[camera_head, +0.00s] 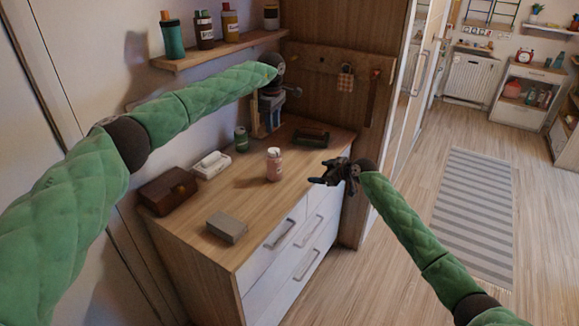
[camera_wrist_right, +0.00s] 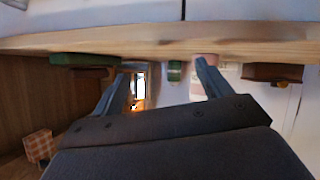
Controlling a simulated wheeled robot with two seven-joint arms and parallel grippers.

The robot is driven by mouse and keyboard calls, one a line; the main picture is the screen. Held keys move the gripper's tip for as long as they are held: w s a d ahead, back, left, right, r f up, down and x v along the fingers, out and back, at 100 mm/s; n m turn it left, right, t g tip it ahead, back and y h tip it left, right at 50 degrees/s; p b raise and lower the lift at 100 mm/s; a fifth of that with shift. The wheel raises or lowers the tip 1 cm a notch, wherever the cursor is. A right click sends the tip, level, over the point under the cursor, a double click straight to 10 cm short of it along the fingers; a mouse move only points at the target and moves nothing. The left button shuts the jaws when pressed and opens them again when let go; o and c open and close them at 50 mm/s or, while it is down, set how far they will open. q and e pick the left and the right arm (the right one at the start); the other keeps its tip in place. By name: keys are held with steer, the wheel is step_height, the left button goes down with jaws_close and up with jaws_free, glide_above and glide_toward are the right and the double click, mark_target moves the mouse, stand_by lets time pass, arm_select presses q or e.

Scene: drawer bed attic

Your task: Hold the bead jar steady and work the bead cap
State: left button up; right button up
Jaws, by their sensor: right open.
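The bead jar appears to be the small pink jar (camera_head: 273,167) with a pale cap (camera_head: 273,152), upright on the wooden dresser top (camera_head: 255,205). In the right wrist view, a pink piece (camera_wrist_right: 207,60) shows behind a fingertip, probably the same jar. My right gripper (camera_head: 326,176) is open and empty at the dresser's front edge, right of the jar and apart from it. Its two spread fingers show in the right wrist view (camera_wrist_right: 160,80). My left gripper (camera_head: 267,131) points down over the back of the dresser, behind the jar; its finger gap is unclear.
A brown box (camera_head: 168,190), a white dispenser (camera_head: 211,165), a grey box (camera_head: 227,227), a green can (camera_head: 241,139) and a dark green case (camera_head: 311,135) stand on the dresser. A bottle shelf (camera_head: 220,50) hangs above. The top around the jar is clear.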

steer(key=m+y, duration=0.2)
glide_toward(274, 165)
steer(key=w+f, duration=0.1)
steer(key=w+a+f, duration=0.1)
steer(key=w, duration=0.2)
steer(key=shift+w+a+f, duration=0.25)
steer(key=shift+w+f, duration=0.05)
steer(key=shift+f, duration=0.1)
steer(key=shift+x, duration=3.85)
steer(key=shift+s+f, duration=0.1)
